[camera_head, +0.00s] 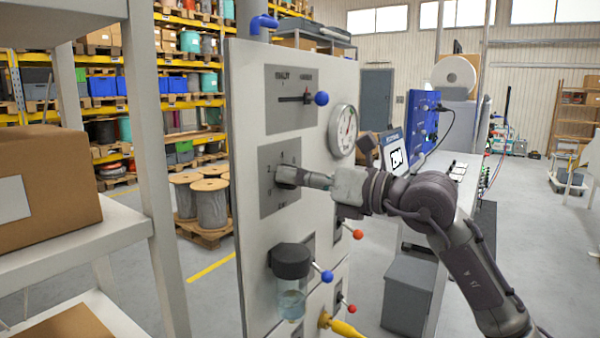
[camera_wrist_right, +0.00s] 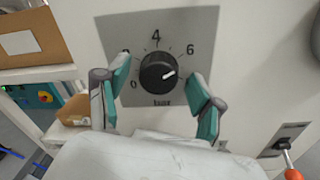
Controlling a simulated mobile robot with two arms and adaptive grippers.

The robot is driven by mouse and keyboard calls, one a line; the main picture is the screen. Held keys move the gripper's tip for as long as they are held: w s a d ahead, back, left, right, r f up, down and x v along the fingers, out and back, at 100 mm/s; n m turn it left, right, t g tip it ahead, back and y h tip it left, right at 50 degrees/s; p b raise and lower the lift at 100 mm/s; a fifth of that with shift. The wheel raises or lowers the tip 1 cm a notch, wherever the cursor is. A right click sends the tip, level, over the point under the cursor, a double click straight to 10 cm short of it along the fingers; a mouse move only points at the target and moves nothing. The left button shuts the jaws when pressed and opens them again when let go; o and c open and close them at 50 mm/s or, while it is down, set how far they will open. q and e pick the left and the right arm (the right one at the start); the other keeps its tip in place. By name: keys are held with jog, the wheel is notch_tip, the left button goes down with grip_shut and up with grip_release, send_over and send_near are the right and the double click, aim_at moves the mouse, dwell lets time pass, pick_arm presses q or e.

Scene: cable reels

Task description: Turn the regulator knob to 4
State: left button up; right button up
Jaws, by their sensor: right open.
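The regulator knob (camera_wrist_right: 158,72) is a round black knob on a grey scale plate (camera_wrist_right: 115,32) with the numbers 0, 4 and 6 readable. Its white mark points right and slightly up, below the 6. My right gripper (camera_wrist_right: 160,75) is open, with one finger on each side of the knob and visible gaps to it; the right finger covers part of the scale. In the head view, my right gripper (camera_head: 298,177) reaches the plate (camera_head: 270,204) from the right and mostly hides the knob. My left gripper is not in view.
A shelf with a cardboard box (camera_head: 45,180) stands at the left.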

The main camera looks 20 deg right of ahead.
jog(key=shift+c, duration=0.4)
jog(key=c, duration=1.1)
jog(key=shift+o, duration=0.2)
jog(key=shift+s+a+n+h+b, duration=0.1)
jog(key=shift+n+h+b, duration=0.2)
jog(key=shift+n+b, duration=4.05)
jog(key=n+p, duration=0.2)
jog(key=n, duration=0.1)
jog(key=shift+p, duration=0.35)
